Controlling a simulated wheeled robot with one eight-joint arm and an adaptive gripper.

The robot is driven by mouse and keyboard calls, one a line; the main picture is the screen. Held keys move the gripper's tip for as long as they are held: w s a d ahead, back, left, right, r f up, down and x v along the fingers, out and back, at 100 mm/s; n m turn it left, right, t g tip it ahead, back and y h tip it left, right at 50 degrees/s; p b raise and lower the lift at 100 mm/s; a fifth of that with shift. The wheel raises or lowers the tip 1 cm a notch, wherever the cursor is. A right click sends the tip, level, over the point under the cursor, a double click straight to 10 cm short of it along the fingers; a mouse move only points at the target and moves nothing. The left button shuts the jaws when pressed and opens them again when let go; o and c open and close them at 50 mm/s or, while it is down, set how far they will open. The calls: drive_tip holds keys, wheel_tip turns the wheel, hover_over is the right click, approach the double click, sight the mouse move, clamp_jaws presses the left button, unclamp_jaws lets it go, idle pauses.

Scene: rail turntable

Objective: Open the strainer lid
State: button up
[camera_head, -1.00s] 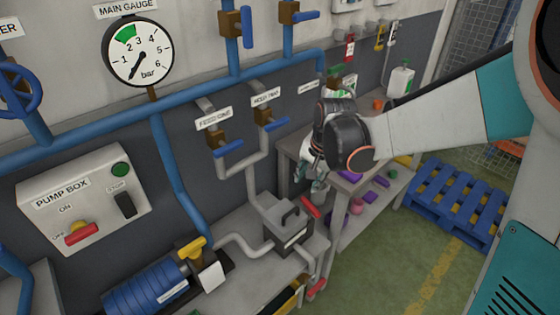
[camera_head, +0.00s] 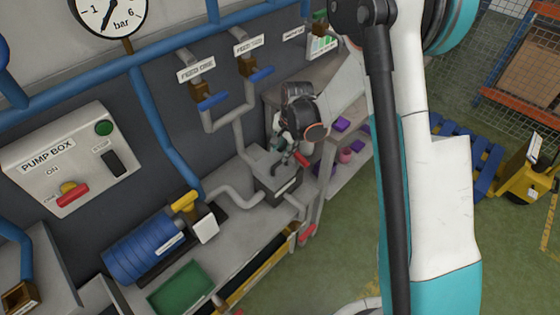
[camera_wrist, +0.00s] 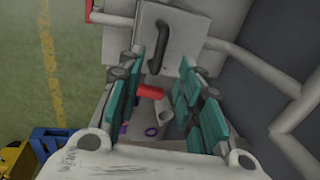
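The strainer is a grey box (camera_head: 277,187) on the bench, with pipes meeting it. Its lid (camera_wrist: 190,27) is a flat grey plate with a black bar handle (camera_wrist: 158,42), seen at the top of the wrist view. My gripper (camera_head: 284,150) is just above the strainer and partly covers its top in the head view. In the wrist view my gripper (camera_wrist: 163,65) is open, its teal-padded fingers spread apart. The handle appears ahead of the gap between them, nearer the left finger. No grip on it shows. The lid lies flat on the box.
A red part (camera_wrist: 150,91) shows between the fingers in the wrist view. Pipes (camera_wrist: 265,70) run close on the right there. A blue pump (camera_head: 145,248) and green tray (camera_head: 181,288) are left of the strainer. A purple-stocked shelf and blue pallet (camera_head: 478,160) stand right.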

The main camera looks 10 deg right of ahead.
sight(279, 162)
drive_tip(key=f, duration=0.4)
drive_tip(key=w+f+b, duration=0.1)
drive_tip(key=f, duration=0.2)
drive_tip(key=shift+a, duration=0.4)
drive_tip(key=shift+c, duration=0.6)
clamp_jaws()
